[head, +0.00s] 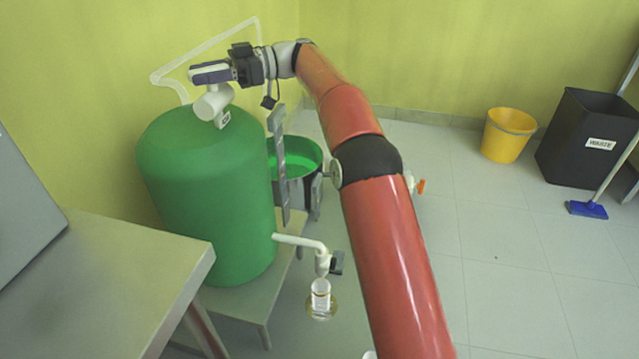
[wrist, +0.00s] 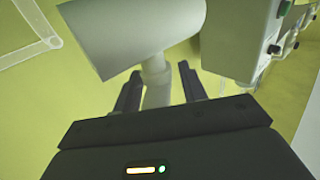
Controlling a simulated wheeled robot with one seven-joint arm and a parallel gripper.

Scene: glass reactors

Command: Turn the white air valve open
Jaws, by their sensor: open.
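A white cylindrical fitting (head: 214,103), which looks like the air valve, sits tilted on top of the green tank (head: 205,185). In the wrist view the white cylinder (wrist: 140,35) is large at the top, with a narrower pale stem (wrist: 156,85) below it. My gripper (wrist: 160,72) is open, with one dark finger on each side of the stem in the picture. I cannot tell whether either finger touches it or how deep the stem lies between them. In the head view my gripper (head: 210,73) is just above the white fitting, its fingertips hidden.
A pale tube (head: 205,45) bends above the tank. A lower white tap (head: 322,262) hangs over a glass jar (head: 320,296). A green open vessel (head: 298,155) stands behind. A grey bench (head: 110,270) is at left. The floor at right is mostly clear, with a yellow bucket (head: 508,135).

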